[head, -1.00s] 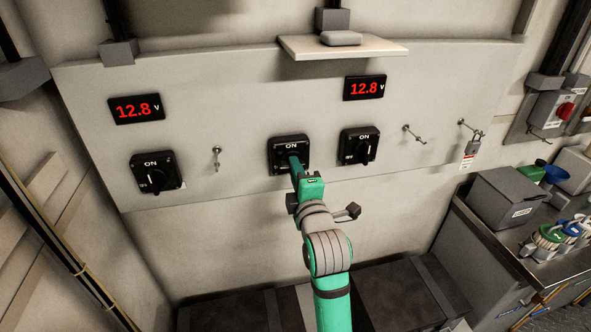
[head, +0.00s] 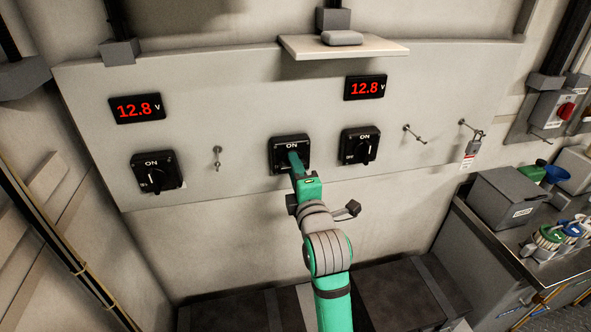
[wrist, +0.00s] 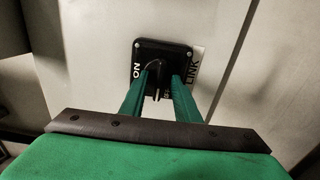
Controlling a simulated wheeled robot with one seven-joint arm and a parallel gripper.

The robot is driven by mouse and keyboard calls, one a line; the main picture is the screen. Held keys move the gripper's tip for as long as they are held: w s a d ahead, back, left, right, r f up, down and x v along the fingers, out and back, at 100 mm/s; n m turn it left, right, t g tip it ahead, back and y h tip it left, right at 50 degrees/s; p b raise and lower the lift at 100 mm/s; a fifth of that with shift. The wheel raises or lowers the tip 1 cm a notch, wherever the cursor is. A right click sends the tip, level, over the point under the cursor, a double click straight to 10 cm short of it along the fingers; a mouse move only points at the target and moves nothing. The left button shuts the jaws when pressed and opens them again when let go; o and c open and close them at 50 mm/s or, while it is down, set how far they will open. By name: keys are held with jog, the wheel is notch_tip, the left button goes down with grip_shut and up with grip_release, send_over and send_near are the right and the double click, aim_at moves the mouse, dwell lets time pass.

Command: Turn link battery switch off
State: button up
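The link battery switch (head: 279,146) is the middle black switch on the grey panel, with ON at its top. In the wrist view its plate (wrist: 179,52) appears turned on its side, with ON at the left and LINK on a label at the right. Its dark handle (wrist: 157,80) appears to run up and down there, crosswise to the ON mark. My gripper (head: 293,157) reaches the switch from below right. In the wrist view, the fingers of my gripper (wrist: 160,85) straddle the handle with visible gaps; contact at the tips cannot be told.
Similar switches stand left (head: 156,172) and right (head: 360,146), both with handles upright. Two displays, left (head: 137,109) and right (head: 365,87), read 12.8 V. A small shelf (head: 380,48) juts out above. A padlock (head: 472,147) hangs right. A bench with a grey box (head: 507,197) stands at right.

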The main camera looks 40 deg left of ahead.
jog(key=shift+d, duration=0.1)
jog(key=v, duration=1)
jog(key=shift+s+d, duration=0.15)
jog(key=shift+s, duration=0.15)
jog(key=shift+f, duration=0.1)
